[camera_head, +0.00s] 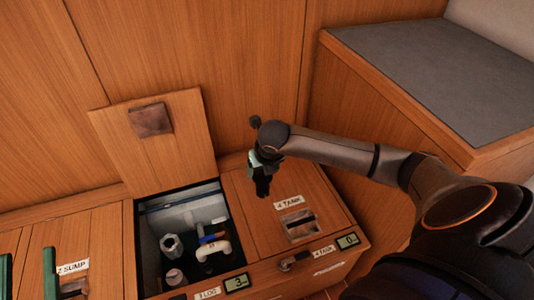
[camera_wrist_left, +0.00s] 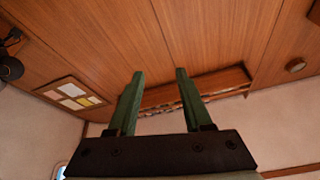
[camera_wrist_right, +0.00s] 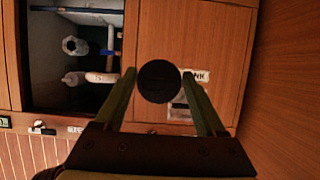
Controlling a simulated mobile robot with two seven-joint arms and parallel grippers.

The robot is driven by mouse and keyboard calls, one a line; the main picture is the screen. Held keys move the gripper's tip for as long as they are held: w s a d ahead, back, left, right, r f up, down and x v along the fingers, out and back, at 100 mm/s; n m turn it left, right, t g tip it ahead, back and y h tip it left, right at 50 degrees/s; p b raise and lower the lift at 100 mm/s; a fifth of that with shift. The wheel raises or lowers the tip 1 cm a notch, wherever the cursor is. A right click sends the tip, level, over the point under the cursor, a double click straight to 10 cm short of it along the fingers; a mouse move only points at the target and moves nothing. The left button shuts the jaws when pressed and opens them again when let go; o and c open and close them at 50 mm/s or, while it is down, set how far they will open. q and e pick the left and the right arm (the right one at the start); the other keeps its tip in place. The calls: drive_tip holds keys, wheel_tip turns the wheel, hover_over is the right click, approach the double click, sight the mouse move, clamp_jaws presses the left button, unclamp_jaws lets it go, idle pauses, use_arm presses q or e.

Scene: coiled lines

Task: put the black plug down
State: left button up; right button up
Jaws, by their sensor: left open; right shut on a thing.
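The black plug (camera_head: 262,187) is held by my right gripper (camera_head: 262,178) above the closed wooden lid marked 4 TANK (camera_head: 255,215). In the right wrist view the plug (camera_wrist_right: 159,82) shows as a round black disc between the green fingers, over the lid. It looks clear of the lid, but the exact gap is hard to tell. My left gripper (camera_head: 27,254) is at the lower left edge of the head view with its fingers upright. In the left wrist view its fingers (camera_wrist_left: 160,72) stand wide apart with nothing between them.
Left of the tank lid is an open compartment (camera_head: 140,245) with a white pipe (camera_head: 214,249) and a grey hexagonal fitting (camera_head: 172,246). Its raised lid (camera_head: 180,160) leans against the back. The 2 SUMP lid (camera_head: 100,265) is at far left. A grey-topped bench (camera_head: 430,80) stands at right.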

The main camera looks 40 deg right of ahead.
use_arm(q)
drive_tip(key=s+d+r+m+t+h+b, duration=0.1)
drive_tip(key=s+r+m+h+b, duration=0.2)
drive_tip(key=s+m+h+b, duration=0.1)
drive_tip(key=s+h+b, duration=0.1)
drive_tip(key=h+b, duration=0.1)
drive_tip(key=h, duration=0.1)
drive_tip(key=shift+s+d+r+m, duration=0.25)
drive_tip(key=shift+s+r+m, duration=0.05)
drive_tip(key=shift+s+r, duration=0.1)
use_arm(e)
drive_tip(key=w+d+f, duration=0.6)
drive_tip(key=w+f, duration=0.1)
drive_tip(key=f, duration=0.4)
drive_tip(key=shift+w+d, duration=0.1)
drive_tip(key=shift+f, duration=0.2)
drive_tip(key=o, duration=1.5)
